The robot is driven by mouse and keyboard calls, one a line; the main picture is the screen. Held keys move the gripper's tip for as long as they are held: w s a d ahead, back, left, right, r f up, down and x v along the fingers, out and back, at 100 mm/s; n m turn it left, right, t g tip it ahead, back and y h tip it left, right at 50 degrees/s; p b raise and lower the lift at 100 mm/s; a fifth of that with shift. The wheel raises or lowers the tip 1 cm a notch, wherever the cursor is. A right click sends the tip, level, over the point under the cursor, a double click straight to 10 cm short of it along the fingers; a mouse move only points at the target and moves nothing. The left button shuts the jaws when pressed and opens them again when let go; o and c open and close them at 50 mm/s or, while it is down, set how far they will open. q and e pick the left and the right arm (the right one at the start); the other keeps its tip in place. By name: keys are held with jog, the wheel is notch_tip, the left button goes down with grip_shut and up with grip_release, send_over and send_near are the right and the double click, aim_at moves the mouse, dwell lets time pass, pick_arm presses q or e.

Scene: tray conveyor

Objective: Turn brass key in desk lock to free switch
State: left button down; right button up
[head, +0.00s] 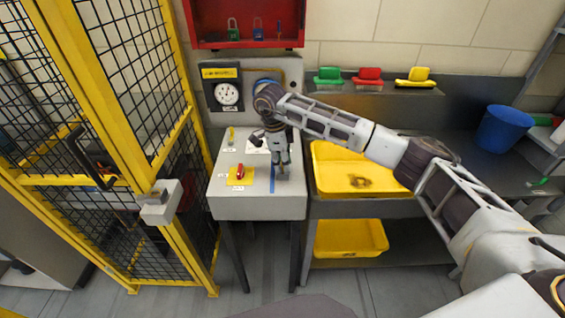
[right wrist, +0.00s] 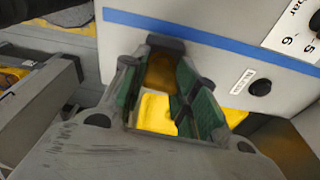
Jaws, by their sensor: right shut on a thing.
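My right gripper (head: 282,168) reaches down to the right part of the grey desk (head: 260,207). In the right wrist view its two green-padded fingers (right wrist: 162,92) are closed around a brass-brown thing, which I take to be the brass key (right wrist: 160,72). The desk lock is hidden by the gripper, so I cannot tell how far the key sits in it or its turn angle. A red switch (head: 239,172) on a yellow plate (head: 247,180) stands on the desk, left of the gripper. My left gripper is not in view.
A yellow mesh fence with a grey latch box (head: 160,203) stands left of the desk. A round gauge (head: 228,93) is behind it. A blue bucket (head: 503,128) is further right.

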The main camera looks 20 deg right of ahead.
jog(key=o, duration=1.2)
jog(key=shift+c, duration=0.2)
jog(key=shift+r, duration=0.1)
notch_tip(320, 180, up, 12)
jog(key=a, duration=0.1)
jog(key=shift+w+a, duration=0.35)
jog(key=shift+s+f, duration=0.1)
jog(key=shift+f, duration=0.15)
